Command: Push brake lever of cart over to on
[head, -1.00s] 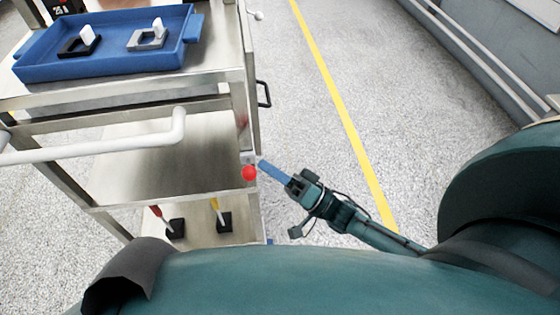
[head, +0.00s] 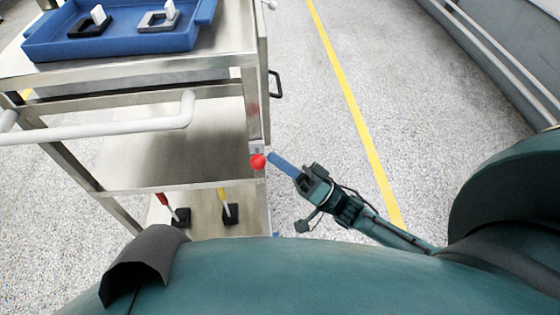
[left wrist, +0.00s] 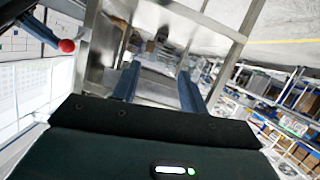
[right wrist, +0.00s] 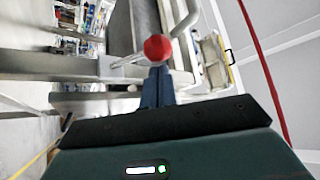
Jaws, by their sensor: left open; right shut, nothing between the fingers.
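The cart (head: 150,185) is a steel trolley with shelves. Its brake lever ends in a red ball knob (head: 258,161) at the right post, below a small pale plate. My right gripper (head: 272,156) is shut and empty, its blue fingertips just right of the knob. In the right wrist view the knob (right wrist: 157,48) sits straight beyond the closed fingertips (right wrist: 157,70); I cannot tell whether they touch. The left wrist view shows the knob (left wrist: 67,45) at the upper left and my left gripper (left wrist: 158,82) open and empty.
A blue tray (head: 120,47) with two fixtures lies on the cart's top. A white push handle (head: 100,132) sticks out in front. The floor right of the cart is clear, with a yellow line (head: 350,115).

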